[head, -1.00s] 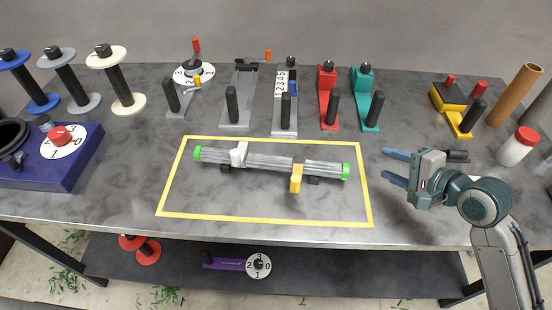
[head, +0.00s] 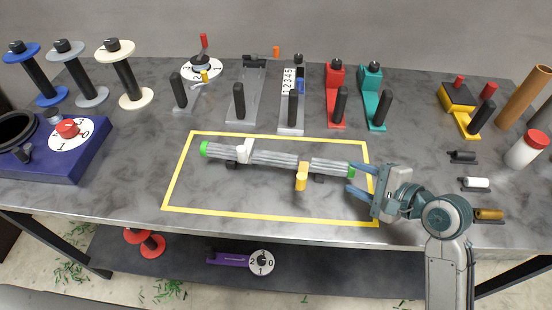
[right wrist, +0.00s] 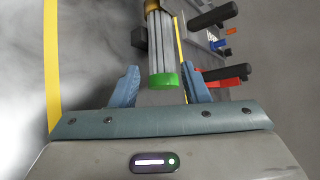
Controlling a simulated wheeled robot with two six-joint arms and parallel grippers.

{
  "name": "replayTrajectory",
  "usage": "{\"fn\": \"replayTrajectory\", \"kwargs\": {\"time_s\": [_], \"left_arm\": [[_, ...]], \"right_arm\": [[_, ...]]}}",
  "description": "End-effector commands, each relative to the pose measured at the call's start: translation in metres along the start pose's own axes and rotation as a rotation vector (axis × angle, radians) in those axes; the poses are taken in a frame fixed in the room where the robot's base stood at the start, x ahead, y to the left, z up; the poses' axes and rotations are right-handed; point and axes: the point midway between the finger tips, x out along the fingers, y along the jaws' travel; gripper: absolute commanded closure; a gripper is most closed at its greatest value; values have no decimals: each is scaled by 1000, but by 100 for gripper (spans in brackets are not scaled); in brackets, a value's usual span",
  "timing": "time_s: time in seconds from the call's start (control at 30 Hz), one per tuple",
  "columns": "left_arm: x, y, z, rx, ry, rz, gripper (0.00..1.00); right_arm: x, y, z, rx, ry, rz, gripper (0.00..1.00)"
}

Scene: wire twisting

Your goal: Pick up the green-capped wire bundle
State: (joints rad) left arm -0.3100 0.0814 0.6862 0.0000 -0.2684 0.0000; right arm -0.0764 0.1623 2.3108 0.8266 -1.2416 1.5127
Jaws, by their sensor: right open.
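The wire bundle (head: 276,159) is a grey bundle of strands with green caps at both ends, lying inside the yellow outline. A white clamp (head: 244,151) and a yellow clamp (head: 301,177) sit on it, with dark supports beneath. My right gripper (head: 356,180) is open at the bundle's right end. In the right wrist view, the green-capped end (right wrist: 164,80) shows between the two blue fingers (right wrist: 160,88), with gaps on both sides. My left gripper is in neither view.
Yellow tape (head: 270,215) outlines the work area. Spools (head: 126,75), a purple device (head: 42,160) and red (head: 336,100) and teal (head: 374,100) tools stand around it. Small cylinders (head: 476,184) lie right of my arm. A red-capped jar (head: 526,149) stands at the right edge.

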Motion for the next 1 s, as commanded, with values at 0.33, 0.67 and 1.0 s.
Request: {"fn": "replayTrajectory", "kwargs": {"time_s": [0.33, 0.67, 1.0], "left_arm": [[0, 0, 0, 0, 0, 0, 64], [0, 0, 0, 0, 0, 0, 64], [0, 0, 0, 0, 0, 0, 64]], "right_arm": [[22, -1, -2, 2, -2, 0, 58], [58, -2, -4, 0, -1, 0, 58], [59, -2, -4, -2, 0, 1, 76]]}}
